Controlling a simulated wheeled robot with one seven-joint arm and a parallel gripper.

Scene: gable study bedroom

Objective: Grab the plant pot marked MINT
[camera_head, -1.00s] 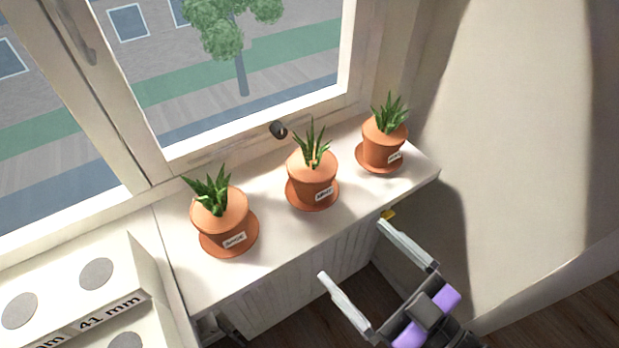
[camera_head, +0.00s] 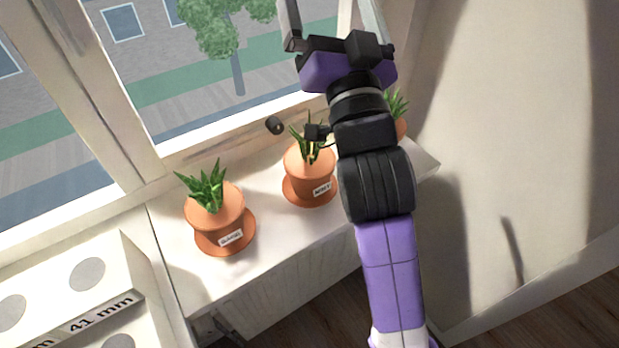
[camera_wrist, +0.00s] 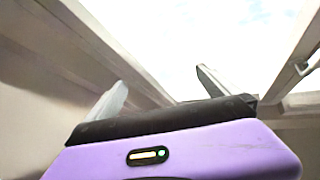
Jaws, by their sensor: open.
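Three terracotta pots with spiky green plants stand on saucers on the white windowsill. The left pot (camera_head: 215,217) and the middle pot (camera_head: 309,172) each carry a small white label, too small to read surely, so I cannot tell which is marked MINT. The right pot (camera_head: 401,128) is mostly behind my arm, and its label is hidden. My gripper (camera_head: 333,12) is open and empty, raised in front of the window, above the pots in the picture. In the wrist view my gripper (camera_wrist: 162,82) points up at the bright window, with no pot in sight.
The window (camera_head: 200,80) and its frame are behind the sill (camera_head: 275,230). A small dark knob (camera_head: 274,125) is on the frame's lower edge. A white block marked 41 mm (camera_head: 85,290) is at lower left. A bare wall (camera_head: 520,150) is on the right.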

